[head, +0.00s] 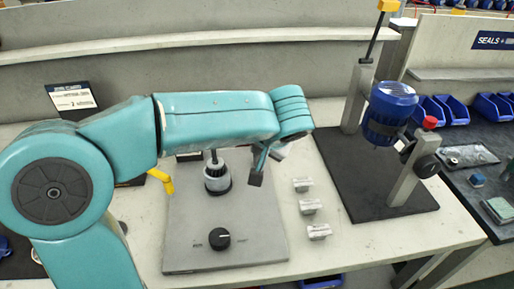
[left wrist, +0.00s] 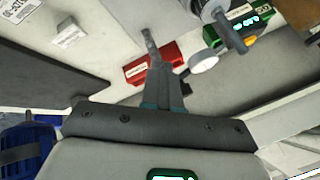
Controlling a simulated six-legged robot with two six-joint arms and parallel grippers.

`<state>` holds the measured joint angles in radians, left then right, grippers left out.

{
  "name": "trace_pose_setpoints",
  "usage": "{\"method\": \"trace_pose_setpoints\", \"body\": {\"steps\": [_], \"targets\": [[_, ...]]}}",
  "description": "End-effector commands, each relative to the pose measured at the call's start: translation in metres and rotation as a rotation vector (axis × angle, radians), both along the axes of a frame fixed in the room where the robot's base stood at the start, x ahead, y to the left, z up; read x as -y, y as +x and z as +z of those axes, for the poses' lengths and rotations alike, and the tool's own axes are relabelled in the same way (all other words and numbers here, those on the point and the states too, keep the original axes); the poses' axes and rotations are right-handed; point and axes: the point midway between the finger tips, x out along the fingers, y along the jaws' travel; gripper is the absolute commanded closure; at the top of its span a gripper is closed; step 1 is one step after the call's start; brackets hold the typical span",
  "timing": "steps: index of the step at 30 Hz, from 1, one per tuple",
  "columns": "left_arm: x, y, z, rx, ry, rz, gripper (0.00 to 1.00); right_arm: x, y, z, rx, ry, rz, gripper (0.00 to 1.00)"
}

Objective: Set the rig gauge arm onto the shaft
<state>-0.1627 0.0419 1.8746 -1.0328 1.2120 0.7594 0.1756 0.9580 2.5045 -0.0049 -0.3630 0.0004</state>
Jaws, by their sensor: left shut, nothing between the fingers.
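My left gripper (head: 257,178) hangs over the grey plate (head: 190,262), to the right of the upright shaft (head: 216,172), which has a dark collar at its foot. The fingers are shut and empty; they also show in the left wrist view (left wrist: 150,40). My teal arm passes above the shaft and hides part of the area behind it. In the left wrist view a grey cylinder with a rod (left wrist: 230,34) shows at the top, beside a pale round disc (left wrist: 203,62). I cannot make out the rig gauge arm for certain. My right gripper is not in view.
A black knob (head: 219,238) is on the plate. A yellow piece (head: 162,181) stands at its left edge. Several pale blocks, one here (head: 310,206), lie to the right. A blue motor (head: 389,112) is held over a black mat (head: 352,188). Blue bins (head: 492,106) stand at far right.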

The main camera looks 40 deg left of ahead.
Motion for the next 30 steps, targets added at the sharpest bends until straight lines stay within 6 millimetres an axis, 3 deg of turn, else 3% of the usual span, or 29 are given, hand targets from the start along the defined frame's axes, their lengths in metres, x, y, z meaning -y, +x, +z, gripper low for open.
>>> {"method": "trace_pose_setpoints", "body": {"steps": [3, 13, 30], "targets": [[0.009, -0.006, 0.021, 0.005, -0.002, -0.003, 1.0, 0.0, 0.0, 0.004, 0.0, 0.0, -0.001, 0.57], [0.034, -0.025, 0.063, 0.003, -0.002, -0.002, 1.0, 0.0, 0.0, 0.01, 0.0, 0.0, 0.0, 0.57], [0.041, -0.029, 0.07, 0.0, -0.001, 0.0, 1.0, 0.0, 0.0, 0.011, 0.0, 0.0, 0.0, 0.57]]}}
